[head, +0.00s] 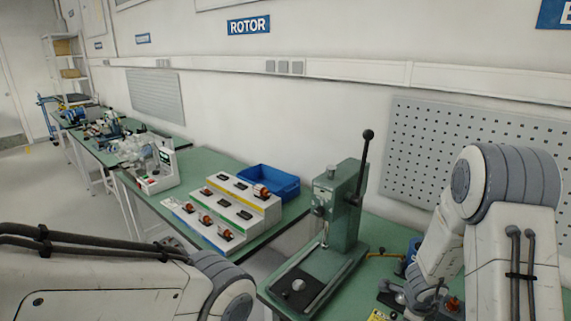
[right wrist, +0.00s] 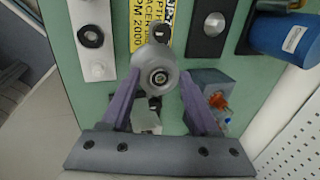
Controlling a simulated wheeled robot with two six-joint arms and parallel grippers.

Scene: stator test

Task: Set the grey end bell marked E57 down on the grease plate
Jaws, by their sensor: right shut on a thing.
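My right gripper (right wrist: 158,88) shows in the right wrist view, its two purple fingers shut on a round grey end bell (right wrist: 160,62) with a bearing-like hole at its centre. Its E57 mark cannot be read here. The end bell is over the green bench top, in front of a yellow label; I cannot tell its height. I cannot tell for sure which thing is the grease plate. A dark plate with a round metal disc (right wrist: 208,47) lies beyond and to the right, and a pale strip with black rings (right wrist: 97,66) lies to the left. My left gripper is out of view.
In the head view a green arbor press (head: 342,215) with a tall lever stands on the bench. A stepped rack (head: 240,205) and a blue bin (head: 270,181) are left of it. In the wrist view a blue cylinder (right wrist: 280,38) and a grey block (right wrist: 208,80) are at right.

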